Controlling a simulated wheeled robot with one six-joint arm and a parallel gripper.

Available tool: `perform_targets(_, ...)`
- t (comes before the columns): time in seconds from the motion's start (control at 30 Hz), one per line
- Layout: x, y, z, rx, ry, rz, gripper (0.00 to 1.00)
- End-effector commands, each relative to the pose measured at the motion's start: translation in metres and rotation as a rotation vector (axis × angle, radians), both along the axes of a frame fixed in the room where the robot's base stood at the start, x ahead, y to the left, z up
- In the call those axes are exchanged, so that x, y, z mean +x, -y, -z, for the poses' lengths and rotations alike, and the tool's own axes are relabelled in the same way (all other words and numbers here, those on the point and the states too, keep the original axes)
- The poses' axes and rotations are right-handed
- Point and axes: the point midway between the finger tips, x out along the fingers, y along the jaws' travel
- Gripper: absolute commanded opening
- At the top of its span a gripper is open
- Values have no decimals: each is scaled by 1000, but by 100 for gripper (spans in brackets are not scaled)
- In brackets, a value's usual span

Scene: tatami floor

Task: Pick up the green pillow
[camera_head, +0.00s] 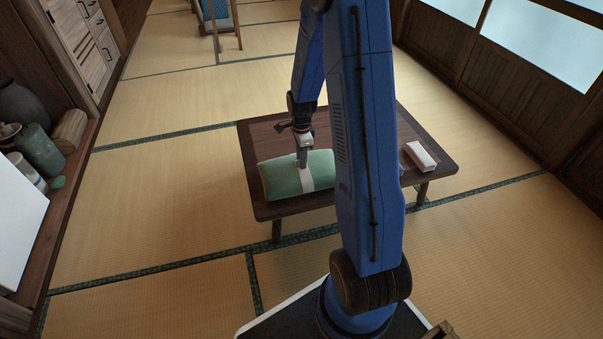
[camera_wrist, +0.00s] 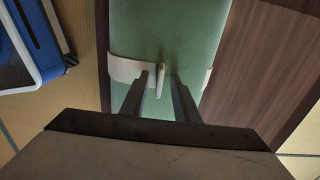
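The green pillow (camera_head: 280,181) lies on the low dark wooden table (camera_head: 262,134), near its left front side. A white band (camera_head: 306,180) runs across the pillow. In the wrist view the pillow (camera_wrist: 190,30) fills the upper middle, with the band (camera_wrist: 125,69) across it and a narrow white upright piece (camera_wrist: 160,72) at its centre. My gripper (camera_head: 303,163) points down at the pillow's middle. In the wrist view its two fingers (camera_wrist: 160,85) stand apart, one on each side of the white piece. I cannot tell whether the tips touch the pillow.
A white box (camera_head: 420,156) lies on the table's right side. My blue arm hides part of the table. A shelf at the left holds pots (camera_head: 40,150) and a wood log (camera_head: 70,131). A chair (camera_head: 216,20) stands at the back. The tatami left of the table is clear.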

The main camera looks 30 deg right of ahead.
Motion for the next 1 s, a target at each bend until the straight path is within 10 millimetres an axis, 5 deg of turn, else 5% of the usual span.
perform_targets(0.2,0,0,1,0,0,0,28)
perform_targets(0.33,0,0,1,0,0,0,0)
perform_targets(1.0,0,0,0,0,1,0,0)
